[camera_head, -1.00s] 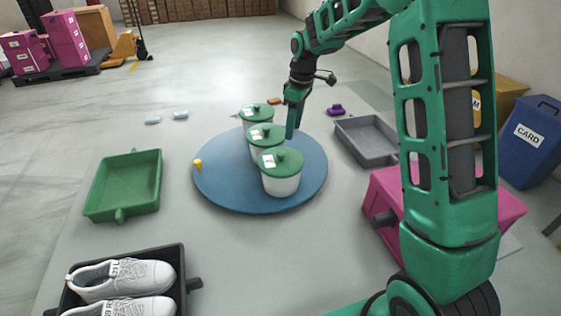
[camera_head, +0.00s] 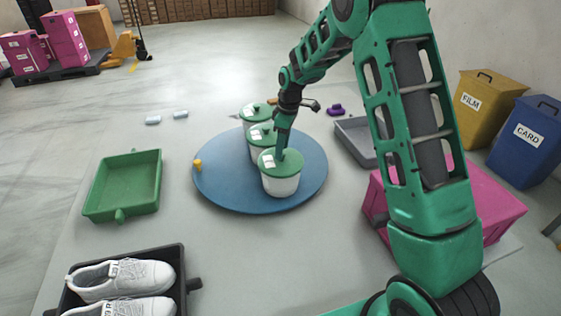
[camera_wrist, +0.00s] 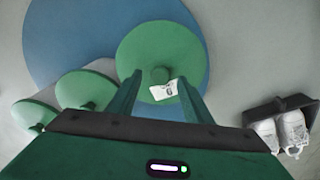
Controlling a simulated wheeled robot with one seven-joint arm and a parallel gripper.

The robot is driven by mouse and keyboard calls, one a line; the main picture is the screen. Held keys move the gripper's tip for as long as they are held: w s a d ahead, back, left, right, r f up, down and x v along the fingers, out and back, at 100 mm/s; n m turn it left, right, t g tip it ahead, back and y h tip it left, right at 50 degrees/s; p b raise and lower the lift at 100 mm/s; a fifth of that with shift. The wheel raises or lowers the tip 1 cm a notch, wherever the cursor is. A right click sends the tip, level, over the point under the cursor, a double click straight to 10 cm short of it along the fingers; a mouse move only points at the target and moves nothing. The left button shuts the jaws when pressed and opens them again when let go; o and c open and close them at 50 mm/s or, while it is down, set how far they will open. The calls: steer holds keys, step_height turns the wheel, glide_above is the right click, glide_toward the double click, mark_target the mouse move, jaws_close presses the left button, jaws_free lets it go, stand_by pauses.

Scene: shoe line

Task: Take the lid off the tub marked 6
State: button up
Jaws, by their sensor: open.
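Three white tubs with green lids stand in a row on a round blue turntable (camera_head: 220,180). The nearest tub (camera_head: 281,186) has a green lid (camera_head: 270,166) with a knob and a white label; its number is too small to read for sure. The middle tub (camera_head: 256,150) and the far tub (camera_head: 250,112) stand behind it. In the wrist view, the nearest lid (camera_wrist: 140,50) lies ahead, its knob (camera_wrist: 160,75) between the fingertips. My gripper (camera_wrist: 160,82) is open above this lid. In the head view my gripper (camera_head: 279,155) hides the knob. Contact cannot be told.
A green tray (camera_head: 140,180) lies left, and a dark tray with white shoes (camera_head: 125,275) near left. A grey tray (camera_head: 355,140) and a pink box (camera_head: 490,205) are at the right. A yellow piece (camera_head: 198,165) sits on the turntable's left edge.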

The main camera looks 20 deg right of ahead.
step_height(320, 180, down, 2)
steer(key=shift+w+a+f, duration=0.1)
steer(key=shift+a+f, duration=0.05)
steer(key=shift+f, duration=0.1)
steer(key=shift+c, duration=0.4)
steer(key=c, duration=1)
steer(key=shift+r, duration=0.1)
